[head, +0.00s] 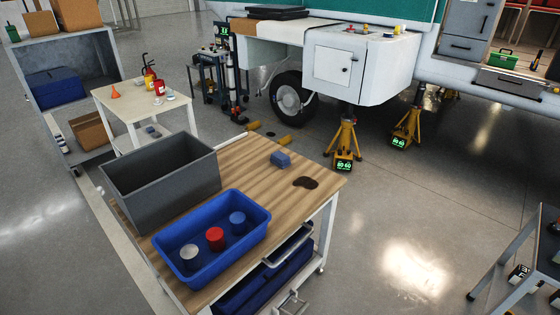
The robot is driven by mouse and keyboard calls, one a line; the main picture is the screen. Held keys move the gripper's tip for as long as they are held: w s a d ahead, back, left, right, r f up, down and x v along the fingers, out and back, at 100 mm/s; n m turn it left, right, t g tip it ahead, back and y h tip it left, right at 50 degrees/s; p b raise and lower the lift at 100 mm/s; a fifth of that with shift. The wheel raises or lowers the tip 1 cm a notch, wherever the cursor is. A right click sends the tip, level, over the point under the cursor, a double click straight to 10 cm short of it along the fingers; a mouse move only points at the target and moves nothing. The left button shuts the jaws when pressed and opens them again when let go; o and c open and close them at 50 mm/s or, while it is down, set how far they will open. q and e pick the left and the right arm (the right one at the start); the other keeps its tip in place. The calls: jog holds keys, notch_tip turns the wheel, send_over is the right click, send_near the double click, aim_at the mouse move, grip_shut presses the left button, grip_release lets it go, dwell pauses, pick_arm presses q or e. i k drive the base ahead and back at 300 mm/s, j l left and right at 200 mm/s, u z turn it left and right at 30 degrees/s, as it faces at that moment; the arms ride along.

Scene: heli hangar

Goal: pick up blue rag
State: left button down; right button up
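The blue rag (281,159) appears as a small, folded blue bundle in the head view. It lies on the wooden top of the cart (246,151), near its far right edge. Nothing covers it, and bare wood surrounds it. A dark brown patch (306,183) lies on the wood a little to its right and nearer. Neither of my grippers can be made out in the head view.
A grey open bin (165,190) and a blue tray (256,238) with a white, a red and a blue round item stand on the cart's left and near parts. A handle (289,247) juts from its near right side. Open floor (400,230) lies right.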

aim_at(281, 160)
jog(key=i+l, duration=0.2)
jog(key=i+l+u, duration=0.15)
jog(key=l, duration=0.25)
jog(key=i+l, duration=0.15)
jog(key=l, duration=0.15)
jog(key=i+l+u, duration=0.1)
jog(key=l, duration=0.25)
jog(key=i, duration=0.1)
